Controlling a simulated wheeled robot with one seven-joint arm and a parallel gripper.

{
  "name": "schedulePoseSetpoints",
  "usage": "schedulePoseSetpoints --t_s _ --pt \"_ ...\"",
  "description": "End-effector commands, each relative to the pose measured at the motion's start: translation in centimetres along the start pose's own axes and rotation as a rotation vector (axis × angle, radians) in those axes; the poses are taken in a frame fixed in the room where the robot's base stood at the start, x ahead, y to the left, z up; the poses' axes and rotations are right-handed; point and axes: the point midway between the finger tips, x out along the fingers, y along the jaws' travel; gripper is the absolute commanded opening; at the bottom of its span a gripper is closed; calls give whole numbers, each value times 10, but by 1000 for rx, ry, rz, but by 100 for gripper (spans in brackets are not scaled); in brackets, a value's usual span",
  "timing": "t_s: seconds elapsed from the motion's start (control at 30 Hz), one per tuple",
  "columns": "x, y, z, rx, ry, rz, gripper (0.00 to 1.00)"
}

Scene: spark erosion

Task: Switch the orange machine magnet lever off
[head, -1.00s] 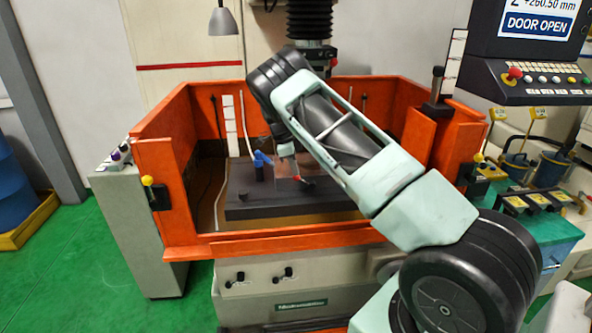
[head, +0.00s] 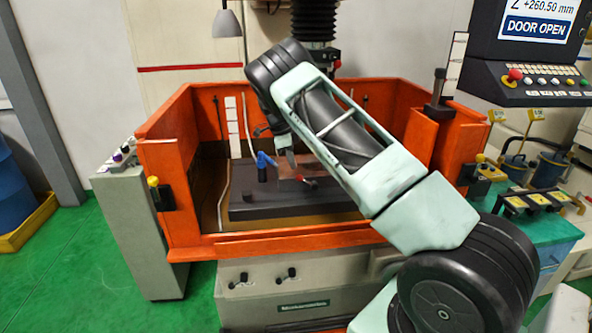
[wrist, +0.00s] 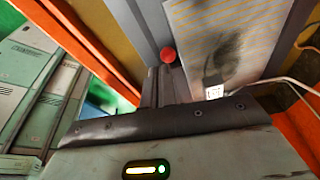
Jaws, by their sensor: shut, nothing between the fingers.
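The orange machine (head: 190,250) has an orange-walled tank with its front open. Inside, a dark flat block (head: 245,212) sits on the tank floor. In the head view my gripper (head: 291,163) is small, partly hidden by my arm, and low over the block near the red-ended lever.
A blue nozzle (head: 264,160) stands on the block left of my gripper. A dark machine head (head: 313,20) hangs above. A control panel (head: 525,75) is at the right, and a teal bench (head: 540,235) stands below it.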

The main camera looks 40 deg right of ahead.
Motion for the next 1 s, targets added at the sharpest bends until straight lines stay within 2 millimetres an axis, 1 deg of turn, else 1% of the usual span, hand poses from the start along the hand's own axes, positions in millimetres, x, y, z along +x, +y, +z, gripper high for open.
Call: schedulePoseSetpoints --t_s 0.03,0.2,0.3,0.4,0.53,1.0 --pt "1 0 11 -1 1 -5 0" --pt "-15 2 39 0 2 -6 0" --pt "-23 3 49 3 2 -5 0" --pt "-28 4 56 3 3 -4 0" --pt "-31 5 59 5 3 -3 0" --pt "-32 5 59 5 3 -3 0"
